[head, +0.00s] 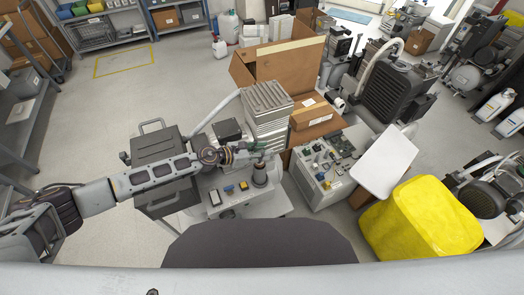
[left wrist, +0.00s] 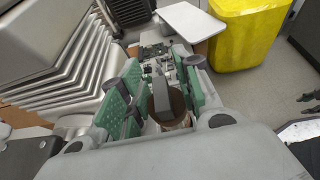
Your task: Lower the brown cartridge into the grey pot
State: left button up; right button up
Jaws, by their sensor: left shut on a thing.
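My left gripper (head: 254,152) reaches in from the left over the grey compressor unit. In the head view the dark brown cartridge (head: 260,173) shows upright just below the fingertips. The grey pot cannot be clearly told apart; a short round base (head: 259,188) shows directly under the cartridge. I cannot tell whether the cartridge is above the pot or partly inside it. My right gripper is not in view.
A finned grey compressor block (head: 267,112) stands right behind the gripper. A panel box with knobs (head: 322,170), a white board (head: 384,161) and a yellow bin (head: 420,220) stand to the right. An open cardboard box (head: 285,65) is behind. Open floor lies at the left.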

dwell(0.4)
pick_arm(q)
jog(key=shift+f+b, duration=0.6)
jog(key=shift+f, duration=0.05)
jog(key=shift+f+b, duration=2.2)
jog(key=shift+f, duration=0.3)
dwell(0.5)
jog(key=o, duration=1.1)
jog(key=shift+r, duration=0.2)
